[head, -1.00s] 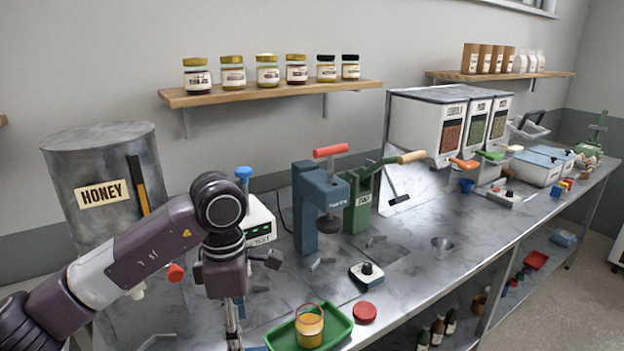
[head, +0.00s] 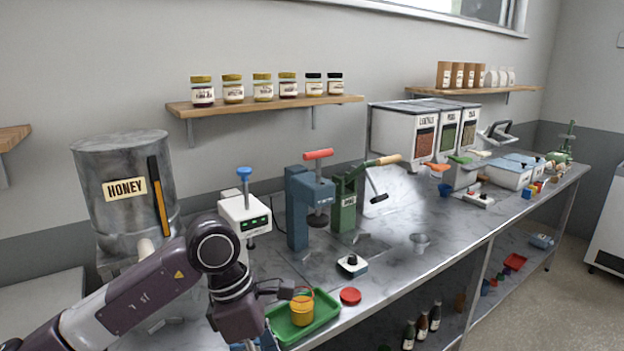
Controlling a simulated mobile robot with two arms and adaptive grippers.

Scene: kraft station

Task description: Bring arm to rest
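My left arm comes in from the lower left, and my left gripper (head: 256,343) hangs at the bottom edge, in front of the bench's near edge. Its fingers are mostly cut off by the frame, so I cannot tell if they are open or shut. My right arm and gripper are out of view. A jar of yellow honey (head: 301,312) stands upright on a green tray (head: 327,306), just right of my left gripper and apart from it. A red lid (head: 350,296) lies on the bench beside the tray.
A steel honey tank (head: 103,165) stands behind my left arm. A white device with a blue knob (head: 244,208), a blue press (head: 297,210) and a green press (head: 344,212) stand along the bench (head: 385,270). Bottles (head: 422,326) stand on the lower shelf. Free floor lies at the right.

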